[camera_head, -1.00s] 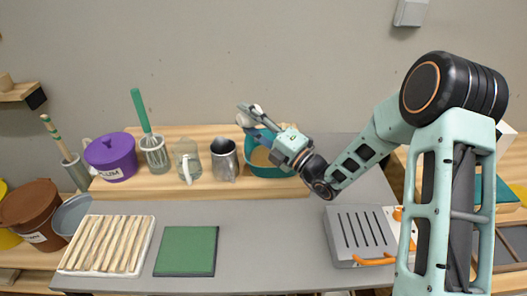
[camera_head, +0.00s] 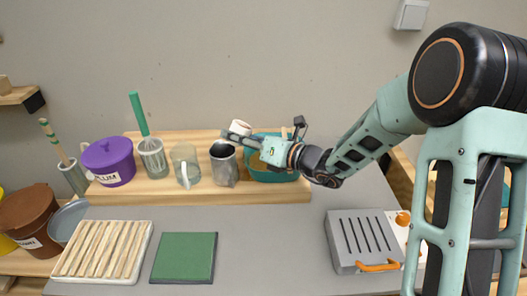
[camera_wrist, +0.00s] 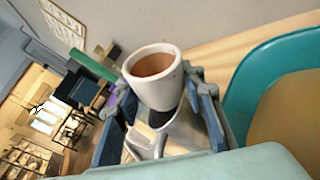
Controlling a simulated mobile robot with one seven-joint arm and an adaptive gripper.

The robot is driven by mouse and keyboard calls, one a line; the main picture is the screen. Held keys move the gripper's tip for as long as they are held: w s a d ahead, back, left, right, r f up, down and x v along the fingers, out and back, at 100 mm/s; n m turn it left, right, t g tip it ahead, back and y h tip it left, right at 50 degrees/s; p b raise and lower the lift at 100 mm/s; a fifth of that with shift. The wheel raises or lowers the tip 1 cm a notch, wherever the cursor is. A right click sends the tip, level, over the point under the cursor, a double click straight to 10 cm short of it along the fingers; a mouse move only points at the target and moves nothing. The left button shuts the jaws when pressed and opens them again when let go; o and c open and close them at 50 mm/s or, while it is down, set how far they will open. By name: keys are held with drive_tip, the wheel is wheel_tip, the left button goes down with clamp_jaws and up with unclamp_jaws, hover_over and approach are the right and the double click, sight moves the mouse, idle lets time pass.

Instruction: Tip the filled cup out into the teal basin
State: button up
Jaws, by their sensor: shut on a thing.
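The white cup (camera_head: 240,126) is held between the fingertips of my gripper (camera_head: 236,134), above the bench. In the wrist view the cup (camera_wrist: 153,76) shows a white rim and a brown inside; I cannot tell how much it holds. It looks close to upright. The teal basin (camera_head: 272,175) stands at the right end of the wooden board, partly hidden behind my gripper. The cup is beside and above the basin's left edge, near the metal pitcher. In the wrist view the basin (camera_wrist: 240,88) is at the right, with tan contents or floor inside.
The metal pitcher (camera_head: 224,168) stands just left of the basin, under the fingertips. A clear jug (camera_head: 186,165), a whisk in a container (camera_head: 152,160) and a purple tub (camera_head: 109,164) stand further left. A green mat (camera_head: 185,257) and slotted grey box (camera_head: 362,240) lie in front.

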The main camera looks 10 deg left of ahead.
drive_tip(key=shift+s+a+r+n, duration=0.3)
drive_tip(key=shift+a+r+n, duration=0.05)
drive_tip(key=shift+r+n, duration=0.1)
drive_tip(key=shift+s+a+f+n+h+b, duration=0.4)
drive_tip(key=shift+f+n+h+b, duration=0.15)
drive_tip(key=shift+b, duration=0.55)
drive_tip(key=n+h+b, duration=0.1)
drive_tip(key=b, duration=0.1)
drive_tip(key=s+a+n+b, duration=0.1)
drive_tip(key=n, duration=0.1)
drive_tip(key=shift+s+a+r+t+h+b, duration=0.25)
drive_tip(key=shift+a+r+t+h+b, duration=0.05)
drive_tip(key=shift+r+h+b, duration=0.1)
